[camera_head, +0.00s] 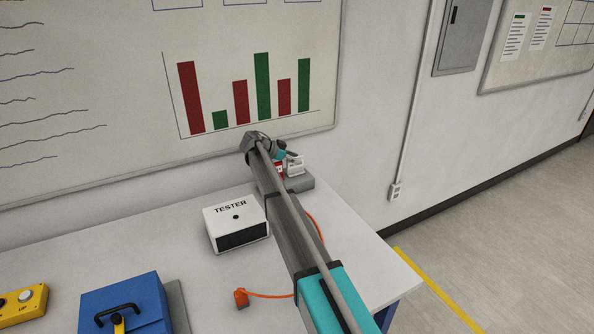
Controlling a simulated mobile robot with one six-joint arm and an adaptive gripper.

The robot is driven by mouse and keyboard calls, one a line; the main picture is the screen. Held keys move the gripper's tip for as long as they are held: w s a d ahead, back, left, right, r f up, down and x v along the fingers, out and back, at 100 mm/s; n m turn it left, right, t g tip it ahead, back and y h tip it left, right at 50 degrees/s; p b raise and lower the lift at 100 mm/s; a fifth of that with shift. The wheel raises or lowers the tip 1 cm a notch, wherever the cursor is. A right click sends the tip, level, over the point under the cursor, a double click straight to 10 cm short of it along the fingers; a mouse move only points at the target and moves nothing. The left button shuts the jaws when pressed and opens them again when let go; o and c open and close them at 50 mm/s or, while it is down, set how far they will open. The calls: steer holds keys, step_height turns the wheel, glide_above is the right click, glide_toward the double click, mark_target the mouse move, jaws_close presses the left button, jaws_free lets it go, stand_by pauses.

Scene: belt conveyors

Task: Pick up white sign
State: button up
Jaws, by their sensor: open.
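A small white piece (296,168), which may be the white sign, stands at the far right of the white table, by the wall. It sits on or just behind a low grey block (300,183). A small red patch shows just left of it, partly behind my arm. My gripper (291,154) is small and dark at the arm's far end, close above the white piece. It is open. I cannot tell whether it touches the piece, and its fingertips are too small to make out.
A white tester box (237,226) stands left of my arm. An orange plug (241,298) with a cable lies on the table (205,283). A blue toolbox (125,303) and yellow control box (22,305) stand at the left. A whiteboard (130,60) hangs behind.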

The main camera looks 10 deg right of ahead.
stand_by(0.5)
jaws_close()
